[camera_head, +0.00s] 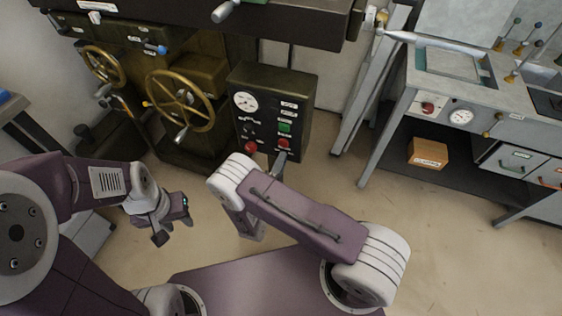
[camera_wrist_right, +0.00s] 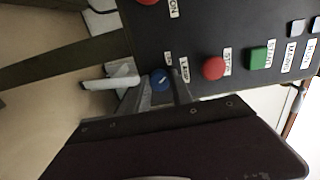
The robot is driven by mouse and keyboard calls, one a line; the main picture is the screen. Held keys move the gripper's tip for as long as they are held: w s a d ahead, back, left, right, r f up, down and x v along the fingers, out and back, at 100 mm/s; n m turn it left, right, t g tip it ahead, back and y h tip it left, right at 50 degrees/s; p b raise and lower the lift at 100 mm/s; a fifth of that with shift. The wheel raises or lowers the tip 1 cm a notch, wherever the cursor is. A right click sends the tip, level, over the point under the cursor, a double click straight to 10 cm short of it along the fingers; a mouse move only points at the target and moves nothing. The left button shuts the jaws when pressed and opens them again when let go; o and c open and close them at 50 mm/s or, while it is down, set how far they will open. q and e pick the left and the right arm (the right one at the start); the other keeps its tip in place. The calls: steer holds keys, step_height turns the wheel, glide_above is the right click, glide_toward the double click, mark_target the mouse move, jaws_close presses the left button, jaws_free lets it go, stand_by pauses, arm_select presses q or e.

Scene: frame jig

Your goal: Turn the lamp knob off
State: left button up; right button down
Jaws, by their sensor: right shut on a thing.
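In the head view, my right gripper (camera_head: 281,157) is at the lower part of the control box (camera_head: 300,97) and hides the knob. My left gripper (camera_head: 173,226) is open and empty above the floor, left of the box.
A red STOP button (camera_wrist_right: 214,67) and a green START button (camera_wrist_right: 258,57) sit close to the knob. A gauge (camera_head: 245,102) is on the box. Brass handwheels (camera_head: 180,98) stand to the left. A workbench (camera_head: 400,110) stands at the right, with open floor between.

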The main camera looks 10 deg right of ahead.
steer(key=shift+n, duration=0.8)
steer(key=c, duration=1.1)
jaws_free()
steer(key=p+v, duration=0.1)
steer(key=v, duration=0.8)
